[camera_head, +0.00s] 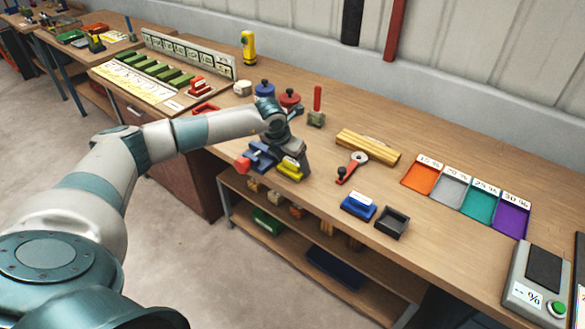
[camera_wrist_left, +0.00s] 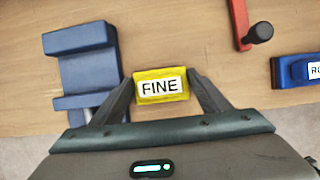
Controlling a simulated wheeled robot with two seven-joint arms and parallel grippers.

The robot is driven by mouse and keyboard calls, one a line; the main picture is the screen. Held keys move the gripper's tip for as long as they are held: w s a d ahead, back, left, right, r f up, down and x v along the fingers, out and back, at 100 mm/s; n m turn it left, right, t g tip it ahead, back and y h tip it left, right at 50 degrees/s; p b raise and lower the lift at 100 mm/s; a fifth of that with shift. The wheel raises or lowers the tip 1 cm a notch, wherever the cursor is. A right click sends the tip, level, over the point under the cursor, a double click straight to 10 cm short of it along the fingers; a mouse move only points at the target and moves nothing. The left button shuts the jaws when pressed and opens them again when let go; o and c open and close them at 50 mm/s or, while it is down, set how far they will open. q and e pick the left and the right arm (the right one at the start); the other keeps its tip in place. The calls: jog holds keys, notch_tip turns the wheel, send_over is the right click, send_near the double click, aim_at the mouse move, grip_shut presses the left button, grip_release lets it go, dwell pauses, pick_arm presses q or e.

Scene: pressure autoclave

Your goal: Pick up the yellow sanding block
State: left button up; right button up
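The yellow sanding block (camera_head: 289,169) is near the front edge of the workbench, and its white label reads "FINE" in the left wrist view (camera_wrist_left: 161,86). My left gripper (camera_head: 291,160) is over it. In the left wrist view my left gripper's fingers (camera_wrist_left: 161,82) lie against both ends of the block, with no clear gap. I cannot tell whether the block touches the bench. My right gripper is not in view.
A blue vise (camera_head: 258,155) stands close on the left of the block. To the right are a red-and-black tool (camera_head: 352,167), a blue block (camera_head: 358,208), a black tray (camera_head: 392,222) and wooden strips (camera_head: 368,147). Bare bench lies between them.

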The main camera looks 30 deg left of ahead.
pick_arm(q)
jog(key=shift+c, duration=1)
jog(key=shift+r, duration=0.15)
jog(key=shift+r+b, duration=0.45)
jog(key=shift+r, duration=0.05)
notch_tip(320, 180, up, 2)
jog(key=shift+r+b, duration=0.15)
jog(key=shift+b, duration=0.5)
jog(key=d+r, duration=0.1)
jog(key=d+b, duration=0.1)
jog(key=shift+w+d+r, duration=0.3)
jog(key=shift+r, duration=0.1)
jog(key=w+d+r+b, duration=0.2)
jog(key=d+r, duration=0.3)
jog(key=d, duration=0.3)
jog(key=shift+d+r+b, duration=0.35)
jog(key=shift+b, duration=0.2)
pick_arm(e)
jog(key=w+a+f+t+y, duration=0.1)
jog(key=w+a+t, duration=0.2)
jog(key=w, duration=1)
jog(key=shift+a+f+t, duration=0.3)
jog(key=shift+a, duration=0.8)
